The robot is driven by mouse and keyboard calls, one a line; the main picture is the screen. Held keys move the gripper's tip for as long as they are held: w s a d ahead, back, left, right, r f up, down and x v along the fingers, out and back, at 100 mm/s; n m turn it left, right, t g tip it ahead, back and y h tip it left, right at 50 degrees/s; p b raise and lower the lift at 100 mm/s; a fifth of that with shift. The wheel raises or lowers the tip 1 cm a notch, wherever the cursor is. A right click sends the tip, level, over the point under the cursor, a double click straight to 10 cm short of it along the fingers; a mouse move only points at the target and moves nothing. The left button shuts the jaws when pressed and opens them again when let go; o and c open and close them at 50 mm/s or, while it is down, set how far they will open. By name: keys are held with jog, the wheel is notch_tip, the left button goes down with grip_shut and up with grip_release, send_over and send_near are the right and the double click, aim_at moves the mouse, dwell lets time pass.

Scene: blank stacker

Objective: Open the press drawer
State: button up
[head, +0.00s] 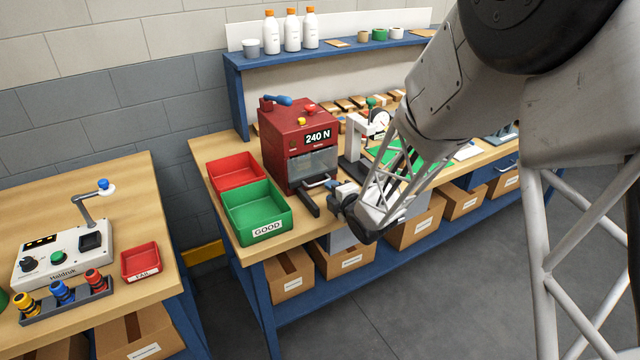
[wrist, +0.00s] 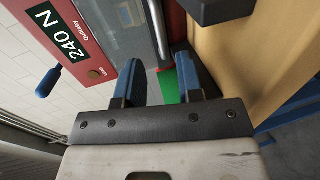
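The red press (head: 300,150) stands on the workbench, with a "240 N" display on its front. A pale metal bar handle (head: 318,183) sits low on its front, under a clear window (head: 312,165). The drawer itself cannot be told apart clearly. My gripper (head: 334,190) is close in front of the handle. In the wrist view my gripper (wrist: 160,75) has its two blue fingers apart with nothing held. The silver bar (wrist: 157,28) shows just beyond and between the fingertips; whether they touch it I cannot tell.
A green GOOD bin (head: 258,212) and a red bin (head: 235,172) stand left of the press. A dark rail (head: 309,204) juts from the press's base. A white gauge stand (head: 354,150) is to the right. Cardboard boxes (head: 290,275) fill the shelf below.

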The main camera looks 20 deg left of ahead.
aim_at(320, 183)
jog(key=shift+x, duration=3.8)
jog(key=shift+c, duration=0.3)
grip_shut()
